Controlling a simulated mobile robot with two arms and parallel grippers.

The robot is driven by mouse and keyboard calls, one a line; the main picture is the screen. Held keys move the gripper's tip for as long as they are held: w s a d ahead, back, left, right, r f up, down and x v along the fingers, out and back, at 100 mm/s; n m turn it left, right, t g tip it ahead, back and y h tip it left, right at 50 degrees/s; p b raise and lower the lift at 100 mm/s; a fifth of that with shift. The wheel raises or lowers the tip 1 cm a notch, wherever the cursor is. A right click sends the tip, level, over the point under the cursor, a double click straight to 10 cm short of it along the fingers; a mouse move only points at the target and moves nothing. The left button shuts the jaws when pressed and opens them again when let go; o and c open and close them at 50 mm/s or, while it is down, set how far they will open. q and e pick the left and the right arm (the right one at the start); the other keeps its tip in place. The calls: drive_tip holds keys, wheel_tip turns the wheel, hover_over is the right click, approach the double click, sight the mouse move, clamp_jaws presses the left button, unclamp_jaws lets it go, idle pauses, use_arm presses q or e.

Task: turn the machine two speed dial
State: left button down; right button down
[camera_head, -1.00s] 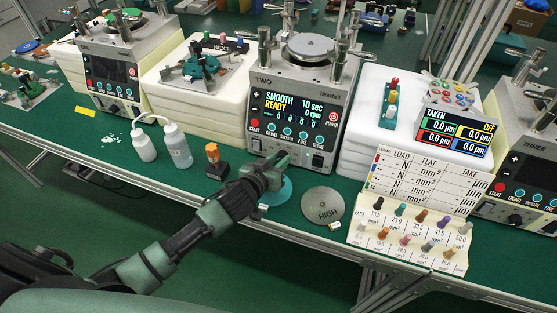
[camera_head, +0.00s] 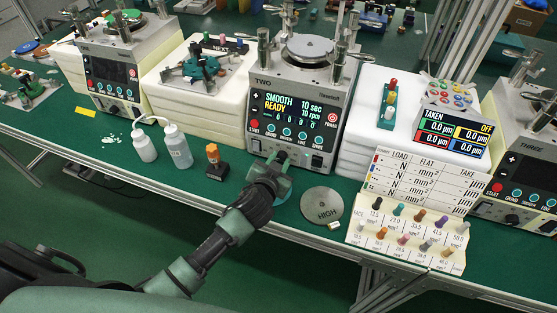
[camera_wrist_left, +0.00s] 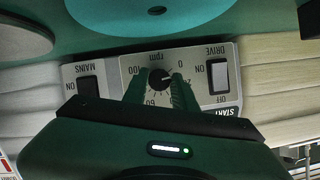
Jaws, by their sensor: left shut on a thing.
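Machine two (camera_head: 343,112) stands in the middle of the head view, its screen lit with SMOOTH, READY, 10 sec and 10 rpm. My left gripper (camera_head: 282,160) is at the lower front of this machine and hides the speed dial there. In the left wrist view the black round speed dial (camera_wrist_left: 159,77) sits in an rpm scale plate, seen upside down. The green fingers of my left gripper (camera_wrist_left: 159,90) are shut on the dial, one on each side. My right gripper is not in view.
In the wrist view a MAINS switch (camera_wrist_left: 88,87) and a DRIVE switch (camera_wrist_left: 219,76) flank the dial. In the head view a grey HIGH disc (camera_head: 322,205), an orange-topped holder (camera_head: 215,160) and white bottles (camera_head: 178,147) stand near. A peg board (camera_head: 408,235) is at right.

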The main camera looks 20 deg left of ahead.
use_arm(q)
drive_tip(key=shift+d+f+m+y+b, duration=0.2)
drive_tip(key=shift+m+y+b, duration=0.4)
drive_tip(key=shift+m+y, duration=0.3)
drive_tip(key=shift+d+f+m+t+y+b, duration=0.1)
drive_tip(key=shift+m+t+y+b, duration=0.3)
drive_tip(key=shift+m+b, duration=0.65)
drive_tip(key=m+y+b, duration=0.1)
drive_tip(key=m+b, duration=0.2)
drive_tip(key=shift+f+t+y, duration=0.15)
drive_tip(key=shift+t+y, duration=0.15)
drive_tip(key=shift+y, duration=0.1)
drive_tip(key=shift+d+m+t+y+b, duration=0.1)
drive_tip(key=shift+m+t+y+b, duration=0.3)
drive_tip(key=shift+m+b, duration=0.85)
